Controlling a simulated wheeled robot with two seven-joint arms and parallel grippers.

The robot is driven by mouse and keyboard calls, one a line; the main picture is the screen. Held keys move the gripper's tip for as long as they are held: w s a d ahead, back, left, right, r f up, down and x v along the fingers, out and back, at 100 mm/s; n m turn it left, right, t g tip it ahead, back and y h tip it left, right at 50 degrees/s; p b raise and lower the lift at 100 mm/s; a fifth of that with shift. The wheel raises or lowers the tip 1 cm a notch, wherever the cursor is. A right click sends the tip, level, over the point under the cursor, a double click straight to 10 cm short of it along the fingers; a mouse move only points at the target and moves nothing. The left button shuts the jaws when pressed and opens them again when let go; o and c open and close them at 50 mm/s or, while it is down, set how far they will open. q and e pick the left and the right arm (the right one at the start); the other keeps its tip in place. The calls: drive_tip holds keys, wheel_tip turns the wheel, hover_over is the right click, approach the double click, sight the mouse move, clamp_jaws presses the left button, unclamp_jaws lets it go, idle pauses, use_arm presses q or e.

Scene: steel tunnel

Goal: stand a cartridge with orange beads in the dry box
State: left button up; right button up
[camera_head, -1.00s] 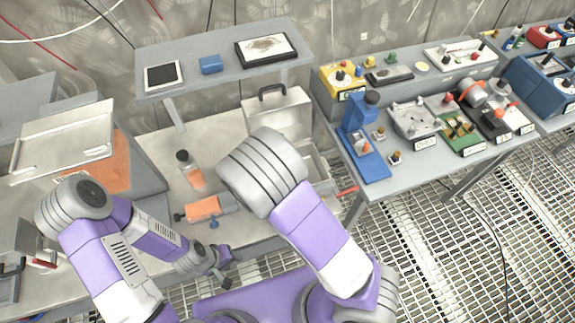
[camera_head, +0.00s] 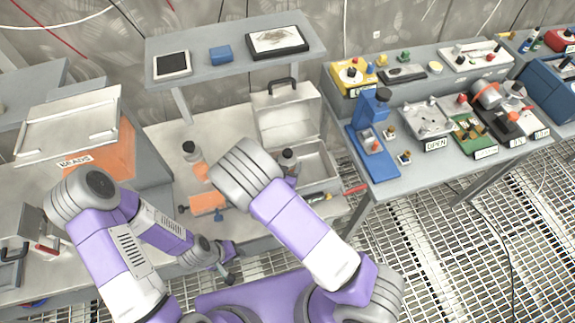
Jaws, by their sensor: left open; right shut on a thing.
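The dry box (camera_head: 322,178) is an open grey case on the bench, its handled lid (camera_head: 285,112) raised at the back. A dark-capped cartridge (camera_head: 288,159) shows upright at the left part of the box, its lower part hidden behind my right arm. My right gripper (camera_head: 291,180) is mostly hidden by that arm and appears shut on this cartridge. I cannot tell whether it touches the box floor. Another dark-capped cartridge (camera_head: 192,152) stands left of the box above an orange patch. An orange cartridge (camera_head: 207,204) lies nearby. My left gripper (camera_head: 226,262) is open and empty at the bench's front edge.
A raised shelf (camera_head: 232,72) spans the back. A blue press (camera_head: 373,150) stands on the right table.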

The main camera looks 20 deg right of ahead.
drive_tip(key=shift+f, duration=0.1)
drive_tip(key=o, duration=1.3)
drive_tip(key=shift+r, duration=0.25)
drive_tip(key=p+v, duration=0.1)
drive_tip(key=v, duration=1.1)
drive_tip(key=shift+s+f, duration=0.1)
drive_tip(key=shift+f, duration=0.1)
